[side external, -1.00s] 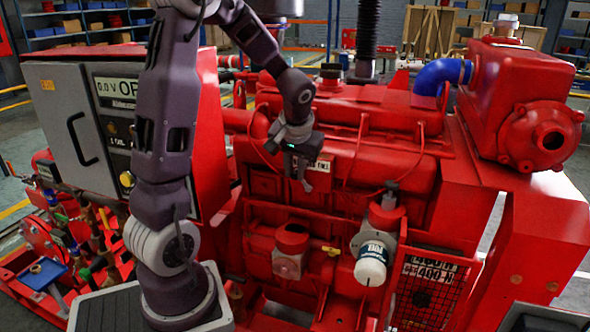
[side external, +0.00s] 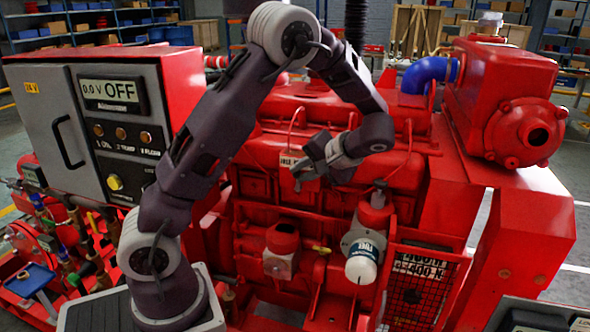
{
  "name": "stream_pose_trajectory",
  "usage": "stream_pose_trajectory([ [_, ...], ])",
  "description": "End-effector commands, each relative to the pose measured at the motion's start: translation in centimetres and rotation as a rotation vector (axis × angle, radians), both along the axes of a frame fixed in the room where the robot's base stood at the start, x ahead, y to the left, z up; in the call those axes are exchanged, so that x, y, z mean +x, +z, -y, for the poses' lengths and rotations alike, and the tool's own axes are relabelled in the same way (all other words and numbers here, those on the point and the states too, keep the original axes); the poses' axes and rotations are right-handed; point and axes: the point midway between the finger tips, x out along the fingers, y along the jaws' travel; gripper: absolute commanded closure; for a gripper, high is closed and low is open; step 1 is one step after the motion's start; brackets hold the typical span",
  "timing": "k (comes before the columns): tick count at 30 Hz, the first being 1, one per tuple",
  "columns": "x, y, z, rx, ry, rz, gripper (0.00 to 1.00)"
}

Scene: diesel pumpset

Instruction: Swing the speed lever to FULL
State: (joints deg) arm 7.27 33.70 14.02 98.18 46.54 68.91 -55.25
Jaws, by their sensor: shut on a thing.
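The red diesel engine (side external: 330,115) stands in the middle of the view. A small white plate with dark lettering that appears to read IDLE (side external: 288,160) sits on its side. My gripper (side external: 301,178) is in front of the engine at this plate and covers its right part. It comes in from the right, with its fingers pointing left and slightly down. It is shut on what seems to be the speed lever, which the fingers hide almost wholly. The lever's exact angle and any FULL mark cannot be made out.
A control cabinet (side external: 93,130) with a display reading OFF stands left of my arm. Below the gripper are a white filter (side external: 361,262) and a red-capped housing (side external: 282,245). A mesh guard (side external: 415,290) and a red tank (side external: 500,95) are at the right.

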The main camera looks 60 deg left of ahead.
Motion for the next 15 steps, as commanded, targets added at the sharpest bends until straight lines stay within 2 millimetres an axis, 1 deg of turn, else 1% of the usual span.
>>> stream_pose_trajectory([
  [6,1.0,-0.6,1.0,0.141,-0.003,-0.142,1.00],
  [15,1.9,-1.5,1.9,0.298,-0.001,-0.298,1.00],
])
